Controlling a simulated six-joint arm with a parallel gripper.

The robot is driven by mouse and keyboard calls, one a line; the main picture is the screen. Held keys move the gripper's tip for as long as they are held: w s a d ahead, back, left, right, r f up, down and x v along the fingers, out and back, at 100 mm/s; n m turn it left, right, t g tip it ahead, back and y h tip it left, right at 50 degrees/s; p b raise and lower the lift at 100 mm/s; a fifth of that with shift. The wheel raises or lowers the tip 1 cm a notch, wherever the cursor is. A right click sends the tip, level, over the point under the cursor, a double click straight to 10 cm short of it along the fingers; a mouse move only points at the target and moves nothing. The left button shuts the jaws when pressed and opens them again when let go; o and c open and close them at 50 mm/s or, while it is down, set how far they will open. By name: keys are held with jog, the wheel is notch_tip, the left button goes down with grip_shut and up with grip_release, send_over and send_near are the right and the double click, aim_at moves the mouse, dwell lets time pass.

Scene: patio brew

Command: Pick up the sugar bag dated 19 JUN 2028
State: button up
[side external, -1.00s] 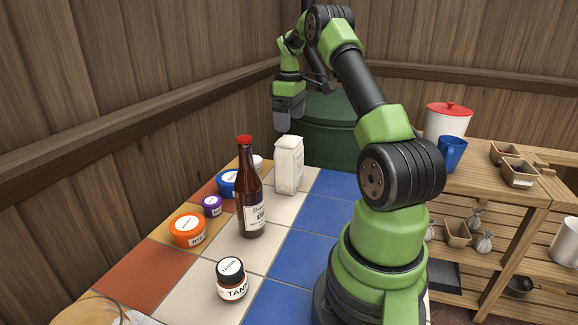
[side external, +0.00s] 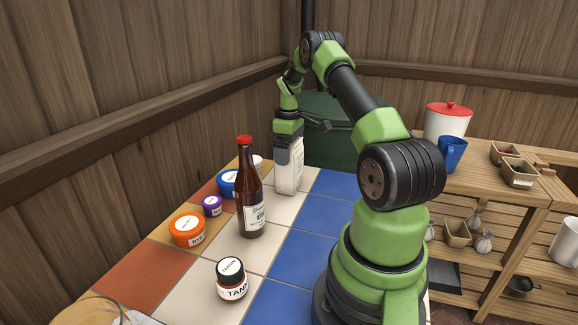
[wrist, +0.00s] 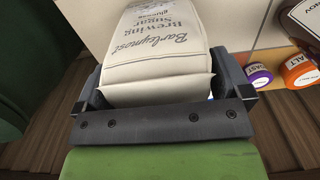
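The white sugar bag (side external: 289,178) stands upright on the tiled table near its far end. In the wrist view, the bag (wrist: 160,50) reads "Barleymost Brewing Sugar"; no date can be read. My gripper (side external: 289,155) is lowered over the bag's top from above. In the wrist view, my gripper's (wrist: 160,85) fingers stand on either side of the bag, close to its sides, with a thin gap visible at the right finger. Its fingers look open around the bag rather than clamped. The near finger covers part of the bag in the side view.
A brown bottle (side external: 250,195) with a red cap stands in front of the bag. Orange (side external: 188,230), purple (side external: 212,206) and blue (side external: 229,183) tubs stand to the left. A TANNIN jar (side external: 232,280) is nearer. A dark green barrel (side external: 335,150) stands behind. Blue tiles at right are clear.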

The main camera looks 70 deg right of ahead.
jog(key=c, duration=1.1)
jog(key=shift+r, duration=0.1)
jog(key=shift+c, duration=1.3)
jog(key=shift+r, duration=0.1)
